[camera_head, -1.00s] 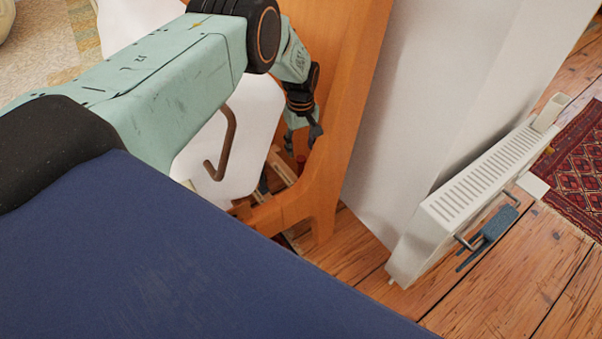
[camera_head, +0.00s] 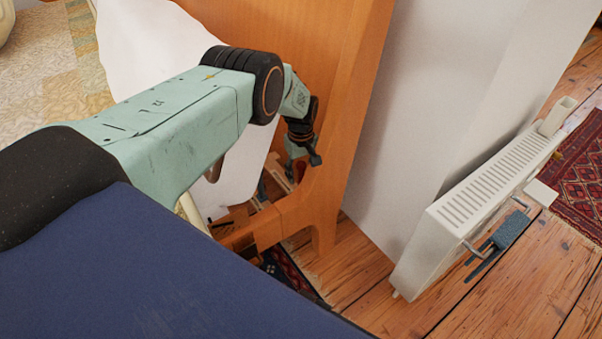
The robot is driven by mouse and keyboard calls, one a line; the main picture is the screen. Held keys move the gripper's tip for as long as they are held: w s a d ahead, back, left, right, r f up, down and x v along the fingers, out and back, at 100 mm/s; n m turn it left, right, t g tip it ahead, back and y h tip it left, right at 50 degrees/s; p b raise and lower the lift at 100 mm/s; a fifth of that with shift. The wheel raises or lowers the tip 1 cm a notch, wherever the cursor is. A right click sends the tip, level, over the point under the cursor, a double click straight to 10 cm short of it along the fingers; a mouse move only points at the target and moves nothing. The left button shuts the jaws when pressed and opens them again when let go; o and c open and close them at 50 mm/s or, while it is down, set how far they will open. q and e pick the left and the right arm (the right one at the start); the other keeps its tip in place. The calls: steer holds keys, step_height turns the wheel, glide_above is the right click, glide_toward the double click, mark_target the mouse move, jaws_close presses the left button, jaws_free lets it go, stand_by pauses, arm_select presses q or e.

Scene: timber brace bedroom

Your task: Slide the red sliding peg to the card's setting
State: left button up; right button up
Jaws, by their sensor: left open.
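My left gripper (camera_head: 303,160) is open, pointing down beside the orange wooden board. A small dark red piece (camera_head: 299,170), which looks like the red sliding peg, shows just under and between its fingers. I cannot tell whether the fingers touch it. Pale wooden strips (camera_head: 278,175) lie low beside it, partly hidden by my arm and the white cloth. I cannot make out the card or any setting marks. My right gripper is not in view.
The orange wooden board (camera_head: 330,110) with its leg and low rail stands close to the gripper. A white cloth (camera_head: 150,45) hangs on its left. A white wall section (camera_head: 440,110) and a radiator (camera_head: 475,205) stand to the right.

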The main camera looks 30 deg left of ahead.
arm_select(q)
jaws_close()
stand_by(0.5)
stand_by(0.3)
